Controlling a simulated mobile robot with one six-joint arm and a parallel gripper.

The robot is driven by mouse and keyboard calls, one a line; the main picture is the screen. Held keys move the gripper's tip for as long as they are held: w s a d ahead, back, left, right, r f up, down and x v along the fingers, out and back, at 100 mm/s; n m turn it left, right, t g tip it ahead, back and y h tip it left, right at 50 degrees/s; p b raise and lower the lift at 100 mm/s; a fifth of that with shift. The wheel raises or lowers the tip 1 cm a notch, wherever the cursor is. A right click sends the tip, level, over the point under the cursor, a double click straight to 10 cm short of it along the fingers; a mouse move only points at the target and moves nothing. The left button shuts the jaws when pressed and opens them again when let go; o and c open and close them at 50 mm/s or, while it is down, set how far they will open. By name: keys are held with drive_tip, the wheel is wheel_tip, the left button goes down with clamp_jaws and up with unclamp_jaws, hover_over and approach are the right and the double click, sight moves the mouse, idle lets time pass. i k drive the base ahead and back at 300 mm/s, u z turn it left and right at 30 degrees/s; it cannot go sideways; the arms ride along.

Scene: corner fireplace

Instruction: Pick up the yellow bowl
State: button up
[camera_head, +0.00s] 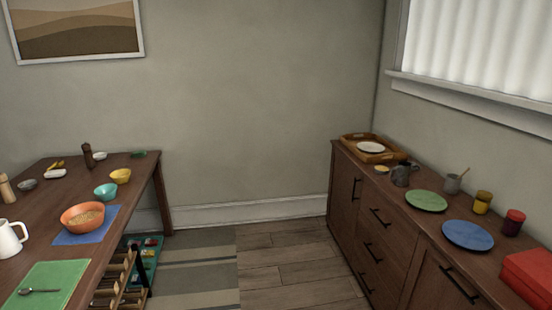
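A small yellow bowl (121,176) stands upright on the dark wooden table (142,161) at the left, near its far right corner. It sits just behind and to the right of a teal bowl (106,192). A larger orange bowl (76,226) with grainy contents stands nearer, on a blue mat. A small, low yellow thing (381,170), perhaps a dish, also lies on the sideboard at the right. My gripper is not in view.
A pepper mill (87,156) stands behind the yellow bowl. A white jug (10,240) and green mat (48,283) are nearer. A wooden rack (118,285) is by the table's side. The sideboard (345,200) bounds the right; floor (290,262) between is clear.

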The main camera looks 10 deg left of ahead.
sight(115, 176)
drive_tip(key=u, duration=0.4)
drive_tip(key=i, duration=1.6)
drive_tip(key=u, duration=0.7)
drive_tip(key=i, duration=0.7)
drive_tip(key=u, duration=0.8)
drive_tip(key=i, duration=0.5)
drive_tip(key=u, duration=0.9)
drive_tip(key=i, duration=0.65)
drive_tip(key=u, duration=0.35)
